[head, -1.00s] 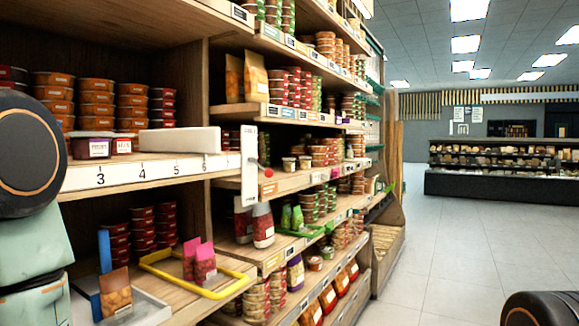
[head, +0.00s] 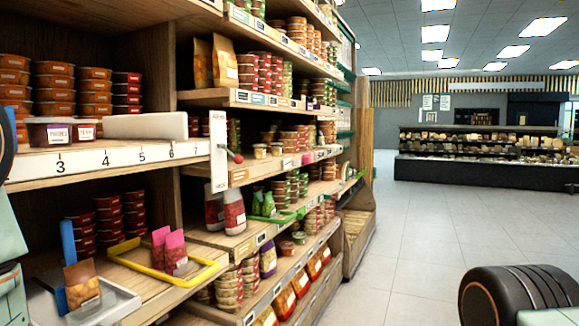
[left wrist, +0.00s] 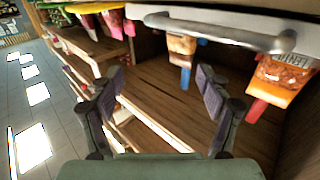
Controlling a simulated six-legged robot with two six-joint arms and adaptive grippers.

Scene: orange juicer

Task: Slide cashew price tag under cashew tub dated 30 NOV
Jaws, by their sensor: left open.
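Two dark-red tubs with white labels, one tub (head: 60,133) and a smaller one (head: 88,131), stand on the upper left shelf in the head view. Their print is too small to read, so I cannot tell whether either is the cashew tub dated 30 NOV. I cannot single out the cashew price tag. My left gripper (left wrist: 160,100) is open and empty in the left wrist view, its fingers spread in front of bare wooden shelf boards. It does not show in the head view. My right gripper is not in view.
Below are a yellow frame (head: 168,277), pink pouches (head: 174,250), a grey tray (head: 110,305) and a brown pouch (head: 82,286).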

